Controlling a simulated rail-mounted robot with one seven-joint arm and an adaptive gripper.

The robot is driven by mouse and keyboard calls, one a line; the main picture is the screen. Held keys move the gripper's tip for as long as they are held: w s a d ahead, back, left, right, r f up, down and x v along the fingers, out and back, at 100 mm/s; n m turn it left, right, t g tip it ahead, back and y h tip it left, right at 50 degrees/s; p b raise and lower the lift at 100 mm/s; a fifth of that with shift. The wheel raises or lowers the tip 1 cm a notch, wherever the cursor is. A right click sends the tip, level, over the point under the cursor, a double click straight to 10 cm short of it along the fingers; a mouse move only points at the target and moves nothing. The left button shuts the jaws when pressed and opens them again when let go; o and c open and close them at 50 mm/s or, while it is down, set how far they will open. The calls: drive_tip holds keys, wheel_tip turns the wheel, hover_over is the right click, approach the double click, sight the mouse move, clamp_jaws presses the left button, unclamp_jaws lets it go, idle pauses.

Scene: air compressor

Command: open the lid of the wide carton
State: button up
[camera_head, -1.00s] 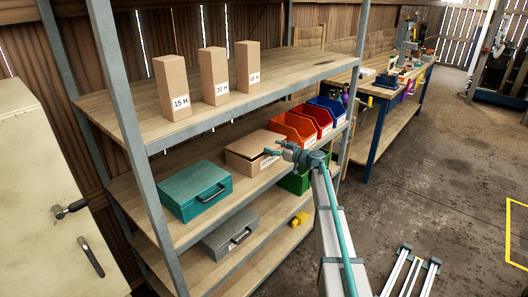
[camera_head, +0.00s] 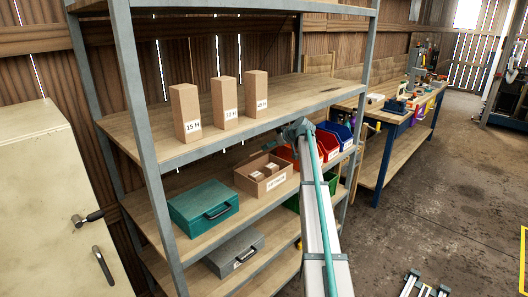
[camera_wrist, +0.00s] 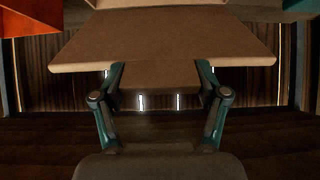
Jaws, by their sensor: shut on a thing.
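The wide carton (camera_head: 264,184) stands on the middle shelf in the head view, its top open and small boxes (camera_head: 262,171) showing inside. Its cardboard lid (camera_wrist: 165,40) fills the upper middle of the wrist view. My gripper (camera_wrist: 162,82) is shut on the lid, with the front flap between its teal fingers. In the head view my gripper (camera_head: 292,131) is above the carton's right side, near the upper shelf's front edge. There my arm and the shelf hide part of the lid and the fingertips.
A teal case (camera_head: 203,207) stands left of the carton. Red bins (camera_head: 327,145) and a blue bin (camera_head: 342,132) stand to the right, partly behind my arm. The upper shelf (camera_head: 250,118) holds tall boxes (camera_head: 224,104) and runs close above. A grey case (camera_head: 235,253) lies below.

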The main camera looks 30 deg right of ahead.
drive_tip(key=shift+w+a+r, duration=0.1)
drive_tip(key=shift+w+r, duration=0.2)
drive_tip(key=o, duration=1.7)
drive_tip(key=shift+f, duration=0.1)
drive_tip(key=shift+s, duration=0.15)
drive_tip(key=v, duration=1.1)
drive_tip(key=shift+s+r, duration=0.25)
drive_tip(key=shift+r, duration=0.05)
drive_tip(key=shift+c, duration=0.4)
